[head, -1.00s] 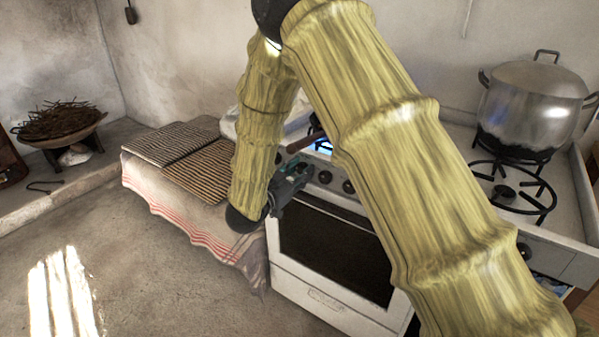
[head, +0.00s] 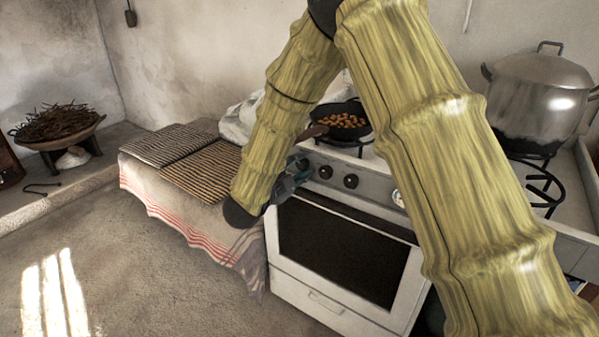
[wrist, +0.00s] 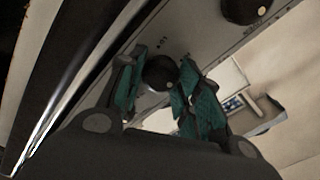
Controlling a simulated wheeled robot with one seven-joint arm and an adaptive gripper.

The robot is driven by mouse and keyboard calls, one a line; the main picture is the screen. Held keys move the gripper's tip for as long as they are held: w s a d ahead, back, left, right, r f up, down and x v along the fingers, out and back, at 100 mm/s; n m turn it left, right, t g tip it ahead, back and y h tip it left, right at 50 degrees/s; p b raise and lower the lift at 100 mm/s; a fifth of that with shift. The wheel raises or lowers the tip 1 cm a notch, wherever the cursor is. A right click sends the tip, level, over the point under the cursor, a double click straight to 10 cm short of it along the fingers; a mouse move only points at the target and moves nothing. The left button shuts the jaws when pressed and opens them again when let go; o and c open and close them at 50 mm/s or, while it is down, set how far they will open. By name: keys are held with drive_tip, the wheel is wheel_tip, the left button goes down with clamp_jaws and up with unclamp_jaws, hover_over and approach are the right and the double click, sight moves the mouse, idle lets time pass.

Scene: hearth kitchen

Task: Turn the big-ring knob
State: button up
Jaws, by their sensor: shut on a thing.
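My gripper (head: 291,181) is at the left end of the stove's front panel. In the wrist view my gripper (wrist: 165,92) has its teal-padded fingers on either side of a black round knob (wrist: 160,72), shut on it. In the head view this knob (head: 302,163) is partly hidden by the gripper; two more black knobs (head: 325,172) (head: 350,181) are to its right. Another knob (wrist: 245,8) shows at the top of the wrist view. I cannot read the markings that tell which knob is the big-ring one.
A dark pan (head: 343,121) with orange pieces sits on the left burner. A large metal pot (head: 541,105) stands at the right. The oven door (head: 340,250) is below the panel. A cloth-covered ledge with woven mats (head: 205,170) is left of the stove.

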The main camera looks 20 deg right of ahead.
drive_tip(key=shift+m+b, duration=0.7)
drive_tip(key=shift+m, duration=0.6)
drive_tip(key=o, duration=1)
drive_tip(key=shift+o, duration=0.2)
drive_tip(key=v, duration=1.2)
